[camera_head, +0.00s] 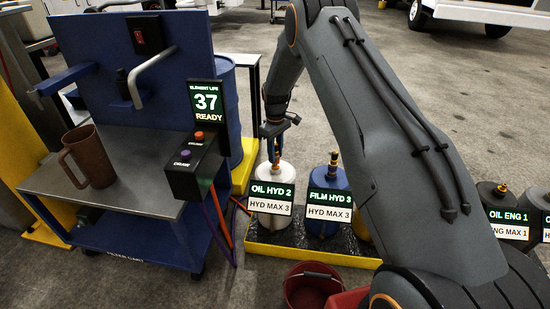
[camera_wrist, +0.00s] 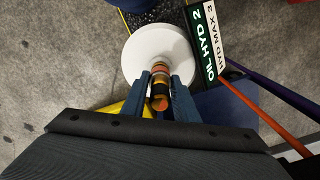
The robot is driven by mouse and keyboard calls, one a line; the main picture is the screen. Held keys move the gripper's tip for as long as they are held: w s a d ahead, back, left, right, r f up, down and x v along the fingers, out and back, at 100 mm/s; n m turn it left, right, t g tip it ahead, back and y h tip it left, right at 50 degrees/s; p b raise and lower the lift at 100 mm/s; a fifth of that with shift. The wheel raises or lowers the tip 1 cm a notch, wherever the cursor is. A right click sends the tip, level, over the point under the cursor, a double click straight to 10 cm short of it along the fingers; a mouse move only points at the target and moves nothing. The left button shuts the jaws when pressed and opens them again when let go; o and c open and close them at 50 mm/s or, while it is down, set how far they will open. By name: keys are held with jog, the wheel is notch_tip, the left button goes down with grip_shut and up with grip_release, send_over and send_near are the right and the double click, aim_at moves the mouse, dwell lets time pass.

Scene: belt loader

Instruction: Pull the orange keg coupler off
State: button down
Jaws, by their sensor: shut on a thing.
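The keg with the OIL HYD 2 label (camera_head: 273,192) is pale and silvery and stands in a black tray with a yellow edge. In the wrist view its round white top (camera_wrist: 140,55) lies just beyond my fingers. My gripper (camera_head: 276,152) is above this keg, and its two blue fingers (camera_wrist: 160,82) close on the coupler from both sides. The orange coupler (camera_wrist: 161,103) shows between the fingers as a short upright piece with orange, dark and brassy bands. It lines up with the centre of the keg top; I cannot tell whether it is still seated.
A blue keg labelled FILM HYD 3 (camera_head: 324,225) stands close on the right. A blue cart (camera_head: 130,240) with a brown jug (camera_head: 88,158) and a button box (camera_head: 195,170) is on the left. Purple and orange hoses (camera_head: 222,225) hang beside it. A red bucket (camera_head: 312,288) stands in front.

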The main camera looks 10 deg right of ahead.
jog(key=shift+r, duration=0.15)
jog(key=shift+r+p, duration=0.65)
jog(key=shift+r, duration=0.7)
